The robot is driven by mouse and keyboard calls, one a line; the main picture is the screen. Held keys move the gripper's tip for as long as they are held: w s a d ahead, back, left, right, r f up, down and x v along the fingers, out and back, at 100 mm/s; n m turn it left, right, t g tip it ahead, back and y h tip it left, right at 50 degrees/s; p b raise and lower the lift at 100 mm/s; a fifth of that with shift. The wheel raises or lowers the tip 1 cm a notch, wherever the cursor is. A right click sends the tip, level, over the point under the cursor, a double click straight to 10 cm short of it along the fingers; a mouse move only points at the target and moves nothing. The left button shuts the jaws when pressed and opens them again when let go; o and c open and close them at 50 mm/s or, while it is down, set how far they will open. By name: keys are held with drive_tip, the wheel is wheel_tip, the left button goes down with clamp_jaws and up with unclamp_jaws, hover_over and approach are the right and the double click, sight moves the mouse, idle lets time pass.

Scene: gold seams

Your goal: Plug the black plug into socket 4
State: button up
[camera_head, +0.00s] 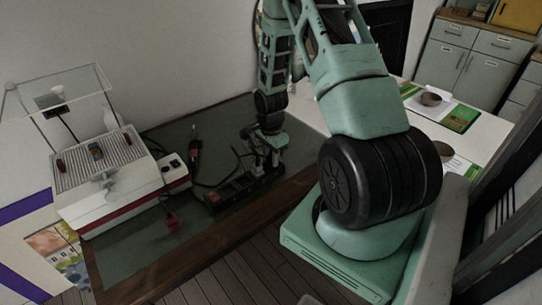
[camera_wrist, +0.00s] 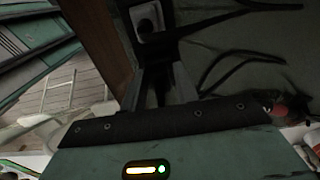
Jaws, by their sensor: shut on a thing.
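The black power strip (camera_head: 238,188) lies on the dark green mat of the bench, running from lower left to upper right. My gripper (camera_head: 264,158) points down over the strip's right part. In the wrist view, my gripper (camera_wrist: 162,75) is shut on the black plug (camera_wrist: 160,50), which shows only as a dark shape between the fingertips. A pale square socket with a dark round opening (camera_wrist: 146,20) lies just beyond the fingertips. I cannot tell whether the plug touches the strip, and no socket numbers are legible.
A red plug (camera_head: 172,219) lies on the mat left of the strip. A white machine (camera_head: 120,195) with a clear hood stands further left. A dark tool with a red tip (camera_head: 195,150) and black cables lie behind the strip. The bench's wooden edge (camera_head: 215,238) runs in front.

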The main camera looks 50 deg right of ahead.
drive_tip(key=shift+f+b, duration=0.35)
drive_tip(key=shift+f, duration=0.25)
drive_tip(key=o, duration=1)
drive_tip(key=shift+o, duration=0.2)
wheel_tip(320, 180, up, 18)
drive_tip(key=b, duration=0.1)
drive_tip(key=shift+f, duration=0.25)
drive_tip(key=s+a+r+n, duration=0.1)
drive_tip(key=a+r+n, duration=0.2)
drive_tip(key=a+n, duration=0.75)
drive_tip(key=a+r+n, duration=0.2)
drive_tip(key=a+n, duration=0.2)
drive_tip(key=a, duration=1.3)
drive_tip(key=s+a+r+n, duration=0.2)
drive_tip(key=s+a+n, duration=1.1)
drive_tip(key=s, duration=0.3)
drive_tip(key=shift+n+y, duration=0.3)
drive_tip(key=shift+n, duration=0.05)
